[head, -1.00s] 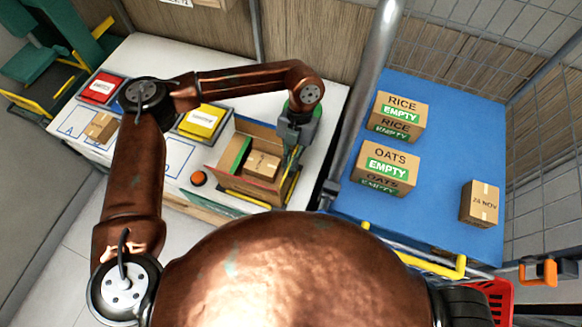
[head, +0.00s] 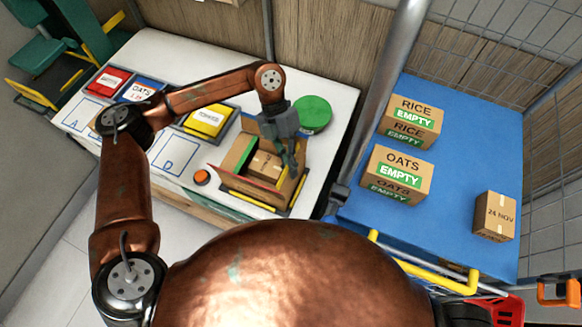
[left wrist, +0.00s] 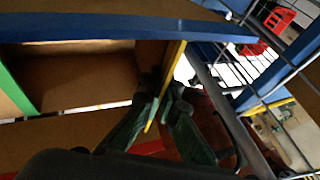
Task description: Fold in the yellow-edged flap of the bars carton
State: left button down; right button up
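The bars carton (head: 240,182) stands open on the white table, with a smaller brown box (head: 264,166) inside. A green-edged flap (head: 244,156) shows at its left and a red edge at its front. The yellow-edged flap (left wrist: 173,72) shows in the left wrist view, running between the two fingers of my left gripper (left wrist: 164,84). In the head view my left gripper (head: 290,160) points down at the carton's right side and partly hides it. Its fingertips are close together; whether they press the flap is unclear. My right gripper is out of view.
A metal post (head: 385,95) separates this table from the blue table (head: 455,150) with boxes.

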pick_arm(q)
jog(key=c, duration=2.7)
grip_release()
jog(key=o, duration=0.5)
jog(key=v, duration=1.2)
